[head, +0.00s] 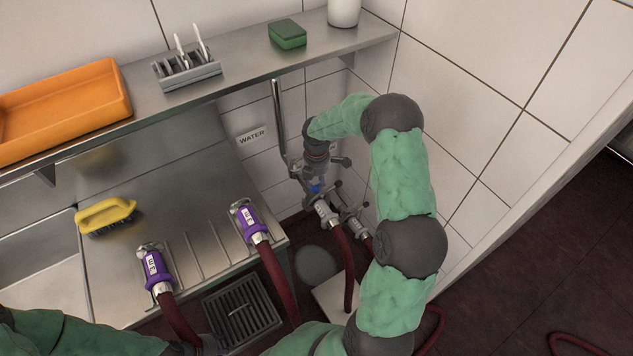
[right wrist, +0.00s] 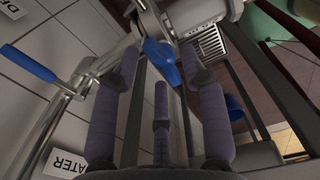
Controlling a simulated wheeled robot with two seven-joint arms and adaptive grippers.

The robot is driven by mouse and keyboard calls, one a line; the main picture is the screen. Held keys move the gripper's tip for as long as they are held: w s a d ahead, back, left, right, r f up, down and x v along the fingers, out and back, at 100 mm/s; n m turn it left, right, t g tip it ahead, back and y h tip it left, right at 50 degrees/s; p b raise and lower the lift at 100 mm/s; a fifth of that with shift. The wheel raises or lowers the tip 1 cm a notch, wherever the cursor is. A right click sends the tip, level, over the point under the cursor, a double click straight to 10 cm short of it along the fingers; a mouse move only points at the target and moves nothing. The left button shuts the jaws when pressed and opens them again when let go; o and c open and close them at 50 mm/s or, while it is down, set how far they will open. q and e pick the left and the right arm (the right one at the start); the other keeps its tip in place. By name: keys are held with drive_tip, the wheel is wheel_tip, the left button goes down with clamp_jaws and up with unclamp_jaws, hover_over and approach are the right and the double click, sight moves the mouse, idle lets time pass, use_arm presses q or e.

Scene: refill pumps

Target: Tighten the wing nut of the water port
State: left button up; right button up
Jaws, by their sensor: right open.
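The water port stands at the wall below the shelf, beside a "WATER" label (head: 252,135). Its blue wing nut (head: 315,188) shows just below my right gripper (head: 316,168). In the right wrist view the blue wing nut (right wrist: 162,62) lies ahead of my open right gripper (right wrist: 160,72), between the fingertips in the picture. A gap shows on both sides; I cannot tell the depth. A dark red hose (head: 343,250) with a metal coupling hangs below the port. My left arm comes in at the bottom left; its gripper (head: 208,346) is dark and mostly cut off.
A metal pipe with a blue-handled lever (right wrist: 30,63) runs beside the port. Two purple-collared couplings (head: 155,268) (head: 248,222) with hoses rest on the steel drainboard. A yellow brush (head: 105,214), an orange tray (head: 65,108) and a green sponge (head: 287,34) lie around. A floor grate (head: 241,311) is below.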

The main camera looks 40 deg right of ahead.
clamp_jaws()
